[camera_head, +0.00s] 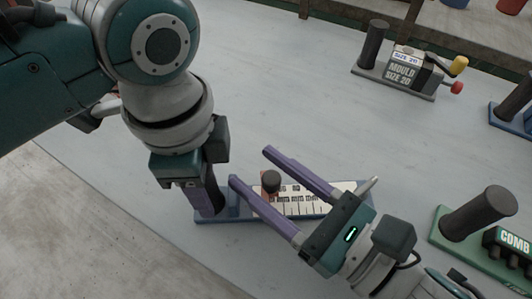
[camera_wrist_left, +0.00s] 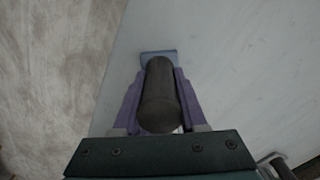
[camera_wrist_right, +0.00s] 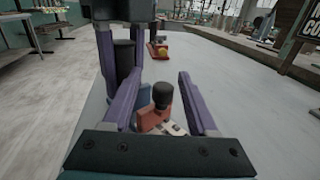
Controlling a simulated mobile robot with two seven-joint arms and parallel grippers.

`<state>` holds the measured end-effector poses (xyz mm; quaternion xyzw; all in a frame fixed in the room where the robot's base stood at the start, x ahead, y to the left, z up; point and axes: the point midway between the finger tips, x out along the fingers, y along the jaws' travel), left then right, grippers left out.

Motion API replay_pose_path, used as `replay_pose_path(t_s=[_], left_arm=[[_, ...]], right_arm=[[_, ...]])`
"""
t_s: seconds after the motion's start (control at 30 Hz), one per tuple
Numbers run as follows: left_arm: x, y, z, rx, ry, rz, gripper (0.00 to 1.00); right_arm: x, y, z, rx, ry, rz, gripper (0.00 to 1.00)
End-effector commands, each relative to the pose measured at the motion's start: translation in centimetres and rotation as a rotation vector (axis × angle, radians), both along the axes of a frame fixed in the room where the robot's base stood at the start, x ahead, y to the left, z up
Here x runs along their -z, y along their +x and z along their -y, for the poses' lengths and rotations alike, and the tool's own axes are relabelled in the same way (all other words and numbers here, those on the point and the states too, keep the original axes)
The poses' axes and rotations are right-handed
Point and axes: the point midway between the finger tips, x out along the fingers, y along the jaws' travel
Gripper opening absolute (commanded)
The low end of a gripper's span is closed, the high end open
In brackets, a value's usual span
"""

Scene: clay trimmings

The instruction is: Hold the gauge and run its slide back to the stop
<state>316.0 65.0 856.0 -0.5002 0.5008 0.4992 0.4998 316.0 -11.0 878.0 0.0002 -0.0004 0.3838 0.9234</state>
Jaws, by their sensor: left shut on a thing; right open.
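The gauge is a blue base (camera_head: 237,213) with a cream marked scale (camera_head: 305,202) and a pointed tip (camera_head: 370,185) at its right end. Its dark upright handle (camera_wrist_left: 160,98) stands at the left end. My left gripper (camera_head: 212,205) is shut around this handle and hides most of it in the head view. The red slide (camera_wrist_right: 152,121) carries a dark knob (camera_head: 270,181), near the scale's handle end. My right gripper (camera_head: 252,166) is open, one finger on each side of the knob. In the right wrist view, gaps show between knob (camera_wrist_right: 162,95) and fingers. Any stop cannot be made out.
A grey "MOULD SIZE 20" device (camera_head: 408,72) with a dark post stands at the back right. A green "COMB" device (camera_head: 450,236) stands at the right. A blue-based item (camera_head: 500,116) is cut off at the right edge. The grey table between is clear.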

Motion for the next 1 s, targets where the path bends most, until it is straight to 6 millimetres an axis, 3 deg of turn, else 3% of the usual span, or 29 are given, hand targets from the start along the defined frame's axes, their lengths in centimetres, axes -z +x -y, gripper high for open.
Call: replay_pose_path(t_s=[0.27,0.7,1.0], left_arm=[[0.0,0.0,-0.1,-0.001,0.000,0.001,0.00],[0.0,0.0,-0.1,-0.001,0.001,0.000,0.00],[0.0,0.0,0.0,-0.001,0.000,0.000,0.00]], right_arm=[[0.1,-1.2,1.3,0.002,-0.002,-0.002,0.59],[0.1,-7.5,7.5,0.000,-0.001,-0.003,0.59],[0.0,-8.5,8.5,0.000,0.000,0.001,0.59]])
